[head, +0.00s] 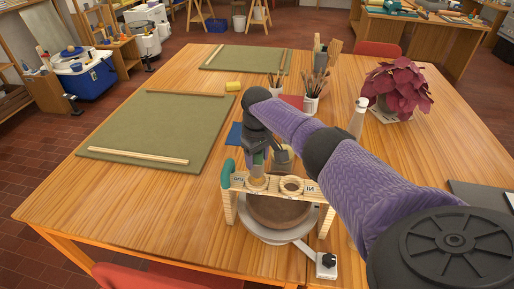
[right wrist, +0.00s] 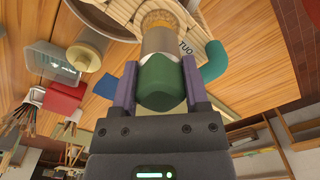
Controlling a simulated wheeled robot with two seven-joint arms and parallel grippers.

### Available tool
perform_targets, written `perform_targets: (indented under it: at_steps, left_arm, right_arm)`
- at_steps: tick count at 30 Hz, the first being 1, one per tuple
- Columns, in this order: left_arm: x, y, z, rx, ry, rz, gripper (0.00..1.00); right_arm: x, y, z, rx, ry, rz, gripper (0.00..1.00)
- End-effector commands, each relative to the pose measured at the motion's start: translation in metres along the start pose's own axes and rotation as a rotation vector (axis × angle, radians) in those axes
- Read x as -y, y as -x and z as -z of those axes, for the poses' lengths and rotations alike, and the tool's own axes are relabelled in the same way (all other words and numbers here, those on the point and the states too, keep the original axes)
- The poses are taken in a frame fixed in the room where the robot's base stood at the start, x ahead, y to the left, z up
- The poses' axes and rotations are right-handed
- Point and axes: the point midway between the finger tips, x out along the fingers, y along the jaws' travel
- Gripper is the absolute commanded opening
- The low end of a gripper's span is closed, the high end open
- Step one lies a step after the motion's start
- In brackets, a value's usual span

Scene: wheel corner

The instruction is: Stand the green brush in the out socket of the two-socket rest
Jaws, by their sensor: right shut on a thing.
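The two-socket rest (head: 282,188) is a pale wooden bridge over a round wheel head with a brown disc. A teal hook (head: 227,173) is at its left end. The out socket (head: 257,185) is the left ring and the in socket (head: 291,186) is the right ring, which looks empty. My right gripper (head: 258,155) is above the out socket, shut on the green brush (right wrist: 162,82). In the right wrist view, the brush's metal ferrule and tan bristles point toward the rest beside the OUT lettering. I cannot tell whether the bristles are inside the ring. My left gripper is out of view.
A small tub (head: 283,160) stands just behind the rest. Brush pots (head: 312,102), a bottle (head: 358,117) and a red-leaved plant (head: 400,88) stand farther back. A green board (head: 155,130) lies at left. My right arm covers the table's right middle.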

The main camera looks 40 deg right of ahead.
Motion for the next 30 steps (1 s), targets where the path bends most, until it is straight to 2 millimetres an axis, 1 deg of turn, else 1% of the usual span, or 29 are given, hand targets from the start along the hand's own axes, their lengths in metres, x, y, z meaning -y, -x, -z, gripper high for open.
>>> perform_targets:
  at_steps: [6, 14, 23, 30]
  left_arm:
    - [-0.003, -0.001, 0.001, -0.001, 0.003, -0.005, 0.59]
    - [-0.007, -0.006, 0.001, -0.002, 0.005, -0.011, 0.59]
    - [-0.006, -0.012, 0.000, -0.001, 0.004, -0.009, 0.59]
    - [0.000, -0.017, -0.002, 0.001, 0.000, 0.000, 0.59]
  right_arm:
    - [0.000, -0.001, 0.000, 0.000, 0.000, 0.000, 0.00]
    - [0.000, -0.008, 0.000, 0.000, 0.000, 0.000, 0.00]
    - [0.000, -0.017, 0.000, 0.000, 0.000, 0.000, 0.00]
    - [0.000, -0.025, 0.000, 0.001, 0.000, -0.001, 0.00]
